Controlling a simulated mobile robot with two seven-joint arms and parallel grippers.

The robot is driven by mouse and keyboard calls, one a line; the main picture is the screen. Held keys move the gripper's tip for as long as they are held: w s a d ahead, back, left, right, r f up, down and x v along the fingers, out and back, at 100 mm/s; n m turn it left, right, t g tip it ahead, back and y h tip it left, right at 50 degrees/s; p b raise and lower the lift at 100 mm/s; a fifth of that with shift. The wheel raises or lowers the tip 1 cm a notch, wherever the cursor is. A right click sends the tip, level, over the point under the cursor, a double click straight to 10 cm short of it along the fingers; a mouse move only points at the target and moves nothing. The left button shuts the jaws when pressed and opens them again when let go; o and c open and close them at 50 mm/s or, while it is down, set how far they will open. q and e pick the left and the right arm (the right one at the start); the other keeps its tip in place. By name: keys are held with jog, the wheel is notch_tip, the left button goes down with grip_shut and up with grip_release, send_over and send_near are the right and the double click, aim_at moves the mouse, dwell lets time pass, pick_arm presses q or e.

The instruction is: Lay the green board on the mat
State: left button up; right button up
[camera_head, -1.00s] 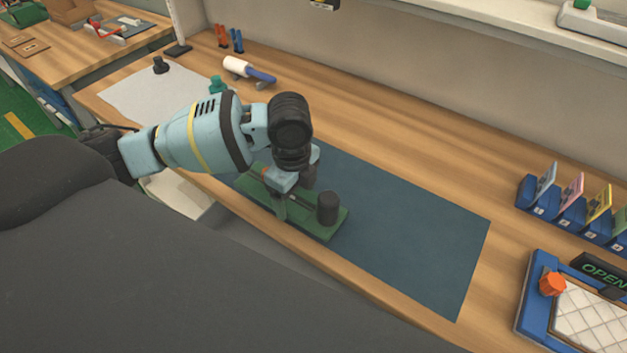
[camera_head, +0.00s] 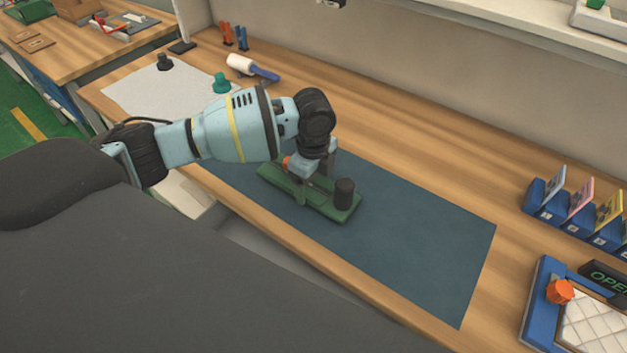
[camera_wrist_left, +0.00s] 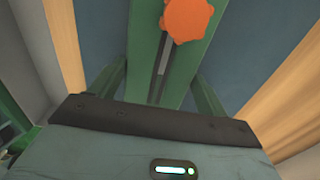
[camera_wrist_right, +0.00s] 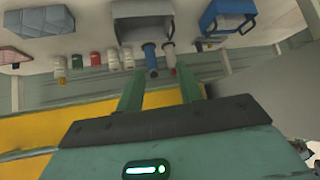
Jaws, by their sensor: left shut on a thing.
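The green board (camera_head: 328,205), with a black cylinder (camera_head: 344,193) upright near its right end, is over the left part of the dark blue mat (camera_head: 420,250). I cannot tell whether it touches the mat. My left gripper (camera_head: 303,187) is shut on the board from above. In the left wrist view the board (camera_wrist_left: 178,60) runs between the fingers, with an orange knob (camera_wrist_left: 187,18) on it. My right gripper (camera_wrist_right: 158,85) is open and empty in its wrist view, away from the mat; it is not in the head view.
A white sheet (camera_head: 135,92) lies left of the mat. A white roller with a blue handle (camera_head: 252,68) lies behind. Blue card holders (camera_head: 575,212) and a blue-framed tray (camera_head: 540,300) stand at the right. The right half of the mat is clear.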

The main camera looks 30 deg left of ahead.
aim_at(313, 187)
pick_arm(q)
jog(key=shift+f, duration=0.2)
jog(key=o, duration=1.2)
jog(key=shift+o, duration=0.2)
notch_tip(313, 187, up, 12)
jog(key=shift+r+p, duration=0.15)
jog(key=shift+p, duration=0.25)
